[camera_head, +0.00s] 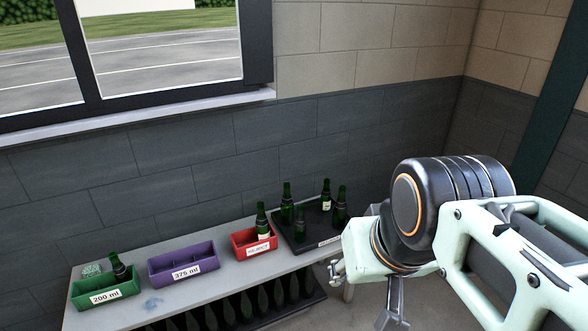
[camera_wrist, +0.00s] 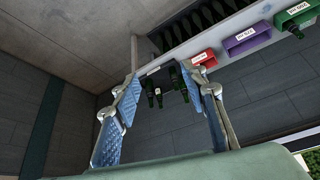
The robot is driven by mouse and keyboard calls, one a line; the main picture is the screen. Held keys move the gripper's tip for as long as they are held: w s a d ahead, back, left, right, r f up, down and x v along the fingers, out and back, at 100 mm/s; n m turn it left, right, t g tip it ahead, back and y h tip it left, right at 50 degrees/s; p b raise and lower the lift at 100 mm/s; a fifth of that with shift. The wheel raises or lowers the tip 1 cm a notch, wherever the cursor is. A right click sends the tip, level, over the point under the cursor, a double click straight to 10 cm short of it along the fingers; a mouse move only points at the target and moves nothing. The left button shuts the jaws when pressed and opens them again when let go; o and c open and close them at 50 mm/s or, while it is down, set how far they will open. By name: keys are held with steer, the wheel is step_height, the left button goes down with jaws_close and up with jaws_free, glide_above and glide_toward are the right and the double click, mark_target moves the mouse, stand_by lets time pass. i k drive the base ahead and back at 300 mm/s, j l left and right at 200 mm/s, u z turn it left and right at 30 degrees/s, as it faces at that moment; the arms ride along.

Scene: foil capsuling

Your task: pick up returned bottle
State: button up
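Several dark green bottles (camera_head: 287,204) stand upright on a black tray (camera_head: 291,243) at the right end of the bench. The tray's small label is too small to read. One green bottle (camera_head: 262,221) stands in the red REJECT box (camera_head: 240,251), and another (camera_head: 118,267) leans in the green 200 ml box (camera_head: 83,304). Which one is the returned bottle I cannot tell. My gripper (camera_head: 366,292) is in front of and to the right of the bench, apart from every bottle. In the wrist view my gripper (camera_wrist: 163,82) is open and empty, with tray bottles (camera_wrist: 158,97) seen beyond its fingers.
The purple 375 ml box (camera_head: 184,265) between the green and red boxes looks empty. A grey bench (camera_head: 218,270) carries the boxes, with several dark bottles (camera_head: 247,306) on a shelf below. A dark wall and window sill (camera_head: 140,118) stand behind. Floor is open to the right.

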mark_target(300, 223)
steer(key=u, duration=1.55)
steer(key=z, duration=1.55)
steer(key=i+l, duration=0.25)
steer(key=i, duration=0.2)
steer(key=i+l+u, duration=0.1)
steer(key=i+l, duration=0.15)
steer(key=i, duration=0.15)
